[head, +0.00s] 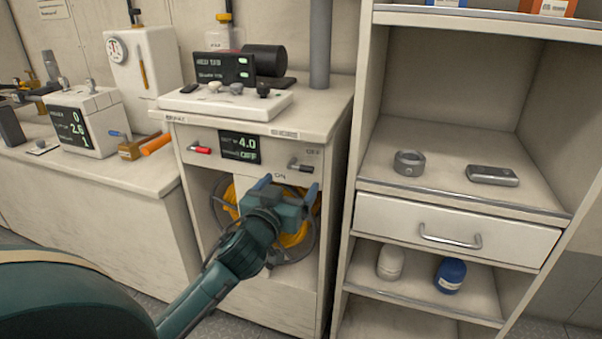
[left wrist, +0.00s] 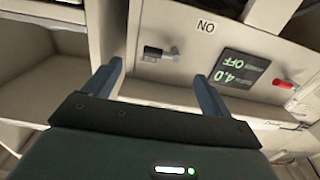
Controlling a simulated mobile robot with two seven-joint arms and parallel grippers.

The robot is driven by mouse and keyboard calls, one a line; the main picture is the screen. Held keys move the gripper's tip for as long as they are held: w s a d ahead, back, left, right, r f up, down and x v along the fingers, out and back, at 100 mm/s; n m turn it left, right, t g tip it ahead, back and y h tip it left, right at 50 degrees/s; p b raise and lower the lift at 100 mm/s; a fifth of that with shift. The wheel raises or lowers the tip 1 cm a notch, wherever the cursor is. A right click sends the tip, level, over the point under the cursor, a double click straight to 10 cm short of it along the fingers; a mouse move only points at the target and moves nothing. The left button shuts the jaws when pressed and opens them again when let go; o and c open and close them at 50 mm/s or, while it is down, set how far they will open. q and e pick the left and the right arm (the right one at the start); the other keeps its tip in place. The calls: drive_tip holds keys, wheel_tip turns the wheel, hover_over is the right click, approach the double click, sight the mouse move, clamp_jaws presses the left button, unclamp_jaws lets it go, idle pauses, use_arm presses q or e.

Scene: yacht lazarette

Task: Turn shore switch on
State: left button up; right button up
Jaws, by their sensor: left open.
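The shore switch (head: 301,165) is a small dark lever with a pale end on the cabinet's front panel, between an OFF label above and an ON label below. It also shows in the left wrist view (left wrist: 160,53), where the picture is turned over. The panel display (head: 238,146) reads 4.0 with a second line; in the left wrist view (left wrist: 239,68) that line looks like OFF. My left gripper (head: 288,187) is open and empty, its blue fingers just below the switch. In the left wrist view the switch lies beyond and between the fingertips. My right gripper is not in view.
A red-tipped lever (head: 200,149) sits left of the display. A yellow hose reel (head: 292,236) fills the opening behind my left gripper. A shelf unit (head: 362,150) with a drawer stands close on the right. A white box with knobs (head: 226,101) sits on the cabinet top.

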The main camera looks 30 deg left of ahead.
sight(301, 170)
use_arm(q)
drive_tip(key=x, duration=0.7)
drive_tip(key=shift+d, duration=0.1)
drive_tip(key=shift+c, duration=0.5)
drive_tip(key=c, duration=0.8)
drive_tip(key=shift+c, duration=0.2)
